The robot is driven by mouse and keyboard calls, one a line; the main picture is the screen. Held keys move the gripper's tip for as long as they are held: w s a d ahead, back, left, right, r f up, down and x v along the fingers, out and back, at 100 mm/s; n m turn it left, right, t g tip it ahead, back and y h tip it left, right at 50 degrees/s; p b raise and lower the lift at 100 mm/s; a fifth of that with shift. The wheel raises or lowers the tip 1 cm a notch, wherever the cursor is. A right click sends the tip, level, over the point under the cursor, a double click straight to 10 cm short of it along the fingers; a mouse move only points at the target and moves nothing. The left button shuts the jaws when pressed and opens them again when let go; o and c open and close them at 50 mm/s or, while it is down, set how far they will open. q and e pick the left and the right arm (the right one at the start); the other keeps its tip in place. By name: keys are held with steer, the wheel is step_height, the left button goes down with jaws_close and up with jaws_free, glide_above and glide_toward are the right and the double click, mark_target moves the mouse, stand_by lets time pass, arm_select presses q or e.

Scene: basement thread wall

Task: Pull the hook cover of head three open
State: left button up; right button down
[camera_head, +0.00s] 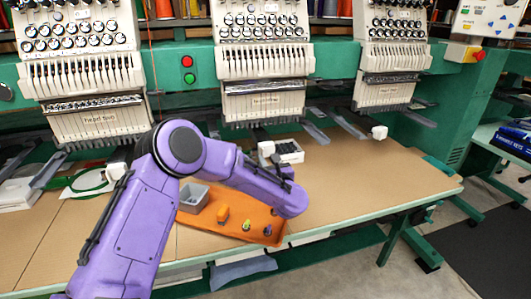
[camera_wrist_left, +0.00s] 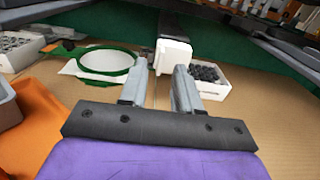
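Three embroidery heads stand in a row; the middle head (camera_head: 264,103) has a label too small to read surely. A white block-shaped hook cover (camera_head: 266,148) sits low beneath it, and what looks like the same white cover (camera_wrist_left: 173,56) is straight ahead in the left wrist view. My left gripper (camera_wrist_left: 161,66) is open, its two grey fingers apart and pointing at the cover. Whether a finger touches it I cannot tell. In the head view my purple arm and wrist largely hide this gripper (camera_head: 274,160). My right gripper is out of view.
A white box of black bobbins (camera_wrist_left: 208,80) stands just right of the cover. A green hoop (camera_wrist_left: 82,66) lies to its left. An orange tray (camera_head: 197,222) with a grey bin (camera_head: 191,198) and small items lies nearer. The table's right part (camera_head: 370,175) is clear.

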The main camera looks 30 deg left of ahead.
mark_target(264, 152)
arm_select(q)
steer(key=x, duration=0.4)
steer(key=shift+w+a+f+p, duration=0.15)
steer(key=shift+w+f+p, duration=0.05)
steer(key=shift+w+p, duration=0.2)
steer(key=shift+s, duration=0.1)
jaws_close()
stand_by(0.9)
